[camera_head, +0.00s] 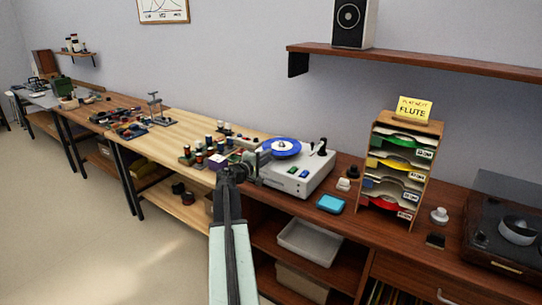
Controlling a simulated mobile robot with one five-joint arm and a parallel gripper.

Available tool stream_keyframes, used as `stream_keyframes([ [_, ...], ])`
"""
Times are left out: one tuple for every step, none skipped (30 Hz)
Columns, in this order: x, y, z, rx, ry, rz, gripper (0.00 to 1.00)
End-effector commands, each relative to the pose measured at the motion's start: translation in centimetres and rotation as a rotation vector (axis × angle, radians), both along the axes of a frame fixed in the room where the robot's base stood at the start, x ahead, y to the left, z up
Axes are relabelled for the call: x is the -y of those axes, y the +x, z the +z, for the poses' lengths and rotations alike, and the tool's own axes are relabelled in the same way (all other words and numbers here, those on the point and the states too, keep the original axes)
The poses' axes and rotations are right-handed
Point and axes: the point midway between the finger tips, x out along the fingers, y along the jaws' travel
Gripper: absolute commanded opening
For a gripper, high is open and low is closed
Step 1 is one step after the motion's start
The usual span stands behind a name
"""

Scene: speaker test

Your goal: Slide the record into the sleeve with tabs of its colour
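A blue record (286,147) with a pale centre lies flat on top of a white player box (300,175). A wooden rack (419,185) to the right holds several sleeves in stacked slots. Green (400,140), yellow (388,163) and red (410,202) show on them; a little blue seems to show low on the left, but it is too small to be sure. My gripper (262,158) is at the left side of the player, left of and apart from the record. Its fingers are small and dark, so I cannot tell their opening.
A yellow FLUTE note (413,110) stands on the rack. A cyan box (331,204) and small knobs lie between player and rack. A dark turntable (505,235) stands far right. Several spools crowd the bench left of my gripper. A shelf with a speaker (350,22) hangs above.

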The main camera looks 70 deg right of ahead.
Motion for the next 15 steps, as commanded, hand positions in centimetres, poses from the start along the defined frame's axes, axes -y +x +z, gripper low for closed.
stream_keyframes([
  [0.9,-0.1,-0.1,0.0,0.0,-0.001,0.2],
  [1.2,-0.2,-0.1,0.0,0.0,-0.002,0.2],
  [1.6,-0.4,-0.2,0.0,0.0,-0.002,0.2],
  [1.8,-0.4,-0.2,0.0,0.0,-0.002,0.2],
  [2.1,-0.5,-0.2,0.0,0.0,-0.002,0.2],
  [2.3,-0.5,-0.2,0.0,0.0,-0.001,0.2],
  [2.4,-0.6,-0.2,0.0,0.0,-0.001,0.2],
  [2.5,-0.6,-0.2,0.0,0.0,0.0,0.2],
  [2.6,-0.6,-0.2,0.0,0.0,0.0,0.2],
  [2.6,-0.7,-0.2,0.0,0.0,0.0,0.2],
  [2.6,-0.7,-0.2,0.0,0.0,0.0,0.2],
  [2.6,-0.7,-0.2,0.0,0.0,0.0,0.2],
  [2.6,-0.7,-0.2,0.0,0.0,0.0,0.2],
  [2.6,-0.7,-0.2,0.0,0.0,0.0,0.2],
  [2.6,-0.7,-0.2,0.0,0.0,0.0,0.2],
])
